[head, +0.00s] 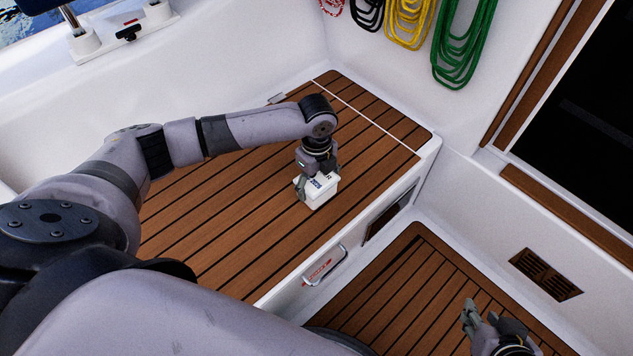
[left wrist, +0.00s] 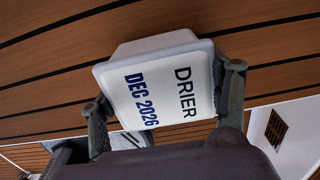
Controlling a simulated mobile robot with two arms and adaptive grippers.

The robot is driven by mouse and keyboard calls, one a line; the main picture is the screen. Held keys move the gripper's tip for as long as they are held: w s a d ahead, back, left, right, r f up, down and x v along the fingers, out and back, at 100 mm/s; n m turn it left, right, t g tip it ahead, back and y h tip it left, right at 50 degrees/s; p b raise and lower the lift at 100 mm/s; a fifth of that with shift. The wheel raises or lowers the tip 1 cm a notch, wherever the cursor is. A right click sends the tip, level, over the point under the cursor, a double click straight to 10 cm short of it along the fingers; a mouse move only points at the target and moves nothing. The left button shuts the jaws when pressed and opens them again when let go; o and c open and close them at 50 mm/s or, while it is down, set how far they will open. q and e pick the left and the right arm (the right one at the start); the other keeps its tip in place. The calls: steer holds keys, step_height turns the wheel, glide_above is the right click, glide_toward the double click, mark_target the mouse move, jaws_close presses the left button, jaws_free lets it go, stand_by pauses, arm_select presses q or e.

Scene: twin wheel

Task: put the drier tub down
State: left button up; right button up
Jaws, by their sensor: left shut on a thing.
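The drier tub (head: 322,193) is a small white box with a lid. In the left wrist view, the lid of the tub (left wrist: 160,88) reads "DRIER" and "DEC 2026". My left gripper (head: 317,183) is shut on the tub, with one finger on each side of it, and points down over the teak-slatted bench (head: 235,200). I cannot tell whether the tub's underside touches the slats. My right gripper (head: 480,322) is low at the lower right, over the cockpit floor, away from the tub. The views do not show clearly how far its fingers are apart.
The bench has bare slats around the tub, and a white line (head: 365,115) crosses its far end. Coiled green rope (head: 462,45) and yellow rope (head: 408,22) hang on the wall behind. A handle (head: 325,266) is on the bench front. The cockpit floor (head: 420,290) lies lower.

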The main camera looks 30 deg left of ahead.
arm_select(q)
steer(key=o, duration=1.5)
steer(key=shift+f, duration=0.1)
